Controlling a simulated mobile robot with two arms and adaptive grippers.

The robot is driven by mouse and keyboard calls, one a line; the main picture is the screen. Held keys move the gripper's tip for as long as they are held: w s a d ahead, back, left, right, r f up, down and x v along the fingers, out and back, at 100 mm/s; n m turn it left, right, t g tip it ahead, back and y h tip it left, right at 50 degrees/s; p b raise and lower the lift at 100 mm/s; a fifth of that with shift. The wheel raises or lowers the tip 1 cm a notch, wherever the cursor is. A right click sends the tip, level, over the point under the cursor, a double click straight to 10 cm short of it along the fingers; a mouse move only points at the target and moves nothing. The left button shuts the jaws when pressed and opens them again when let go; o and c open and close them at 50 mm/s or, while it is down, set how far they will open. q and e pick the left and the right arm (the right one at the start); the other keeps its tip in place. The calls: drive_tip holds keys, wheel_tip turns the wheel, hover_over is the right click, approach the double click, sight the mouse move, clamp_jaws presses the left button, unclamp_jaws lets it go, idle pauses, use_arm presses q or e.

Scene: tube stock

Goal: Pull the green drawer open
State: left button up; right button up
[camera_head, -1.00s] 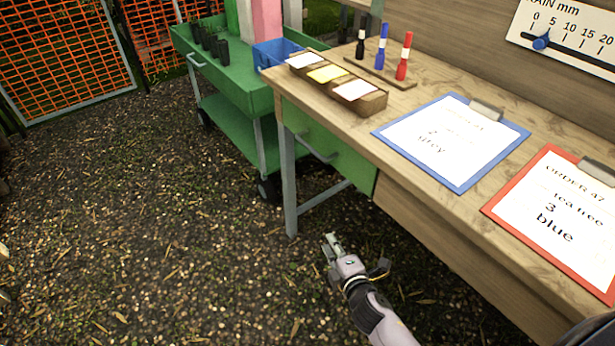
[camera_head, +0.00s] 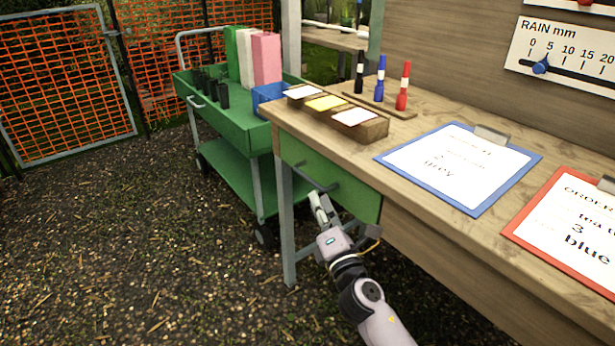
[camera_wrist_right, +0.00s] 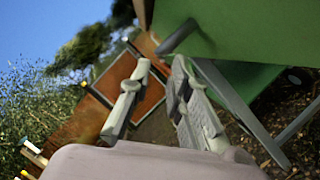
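The green drawer (camera_head: 350,189) sits under the left end of the wooden workbench, its front flush with the bench, so it looks closed. Its grey bar handle (camera_head: 318,181) runs across the front. My right gripper (camera_head: 320,207) is just below and in front of the handle, pointing up at it. In the right wrist view my right gripper (camera_wrist_right: 160,68) has its two fingers apart with nothing between them. There the handle (camera_wrist_right: 177,36) shows just beyond the fingertips, and the green drawer front (camera_wrist_right: 245,28) fills the upper right. My left gripper is not in view.
The workbench (camera_head: 460,113) carries a seed box (camera_head: 367,131), upright markers (camera_head: 403,87) and clipboards with blue (camera_head: 478,212) and red (camera_head: 522,237) edges. A bench leg (camera_head: 286,230) stands left of my gripper. A green cart (camera_head: 233,127) is behind. Ground at left is clear.

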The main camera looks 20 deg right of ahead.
sight(308, 179)
drive_tip(key=x, duration=0.8)
drive_tip(key=shift+w, duration=0.2)
clamp_jaws()
idle(0.4)
